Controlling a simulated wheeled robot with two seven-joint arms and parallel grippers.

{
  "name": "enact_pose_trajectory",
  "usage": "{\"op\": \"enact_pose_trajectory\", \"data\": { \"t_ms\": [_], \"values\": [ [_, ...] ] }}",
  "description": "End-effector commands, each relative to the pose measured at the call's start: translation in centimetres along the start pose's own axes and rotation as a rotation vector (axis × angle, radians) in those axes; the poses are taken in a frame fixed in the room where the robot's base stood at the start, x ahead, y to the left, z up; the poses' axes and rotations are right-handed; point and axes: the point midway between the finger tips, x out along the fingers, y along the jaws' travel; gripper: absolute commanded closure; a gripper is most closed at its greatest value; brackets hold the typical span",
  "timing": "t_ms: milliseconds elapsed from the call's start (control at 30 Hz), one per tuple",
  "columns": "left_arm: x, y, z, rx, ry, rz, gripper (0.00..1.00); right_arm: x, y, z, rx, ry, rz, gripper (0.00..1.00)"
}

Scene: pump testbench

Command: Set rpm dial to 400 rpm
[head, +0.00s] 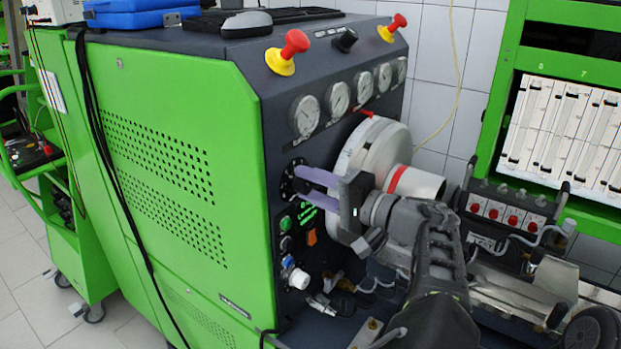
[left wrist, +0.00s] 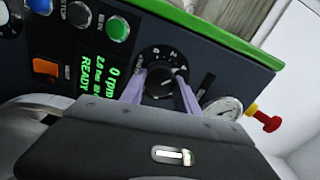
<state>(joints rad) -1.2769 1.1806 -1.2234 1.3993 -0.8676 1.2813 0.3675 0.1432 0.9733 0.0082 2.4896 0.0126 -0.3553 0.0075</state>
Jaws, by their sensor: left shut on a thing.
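The rpm dial (left wrist: 158,74) is a round black dial with white markings on the dark front panel. In the head view it (head: 288,184) is partly hidden by my left gripper (head: 302,182). The two purple fingers of my left gripper (left wrist: 160,86) are shut on the dial's black knob, one on each side. The exact pointer setting is too small to read. The green display (left wrist: 97,75) beside the dial shows 0 rpm and READY. My right gripper is in neither view.
A green START button (head: 287,223) and an orange switch (head: 311,237) sit below the dial. Several gauges line the panel above it. Red emergency knobs (head: 297,43) stand on top. A large pale round housing (head: 372,146) stands close right of my fingers.

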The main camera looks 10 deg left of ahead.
Motion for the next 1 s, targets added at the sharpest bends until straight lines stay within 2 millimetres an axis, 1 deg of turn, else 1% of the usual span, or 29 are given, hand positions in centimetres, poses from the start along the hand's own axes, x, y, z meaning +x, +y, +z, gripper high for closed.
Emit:
{"op": "enact_pose_trajectory", "data": {
  "t_ms": [33,300,733,767,1000],
  "values": [
    [0.09,-0.22,-0.01,0.024,-0.002,0.001,1.00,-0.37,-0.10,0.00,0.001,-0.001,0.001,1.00],
    [0.05,-0.04,0.02,0.106,-0.003,0.000,1.00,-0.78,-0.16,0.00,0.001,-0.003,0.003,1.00],
    [0.06,0.01,0.04,0.116,-0.004,-0.001,1.00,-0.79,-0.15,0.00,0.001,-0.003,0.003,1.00],
    [0.07,0.01,0.04,0.115,-0.004,-0.001,0.60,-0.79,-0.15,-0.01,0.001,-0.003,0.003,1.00],
    [0.03,0.02,0.02,0.115,-0.003,0.000,0.41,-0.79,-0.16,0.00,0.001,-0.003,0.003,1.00]
  ]
}}
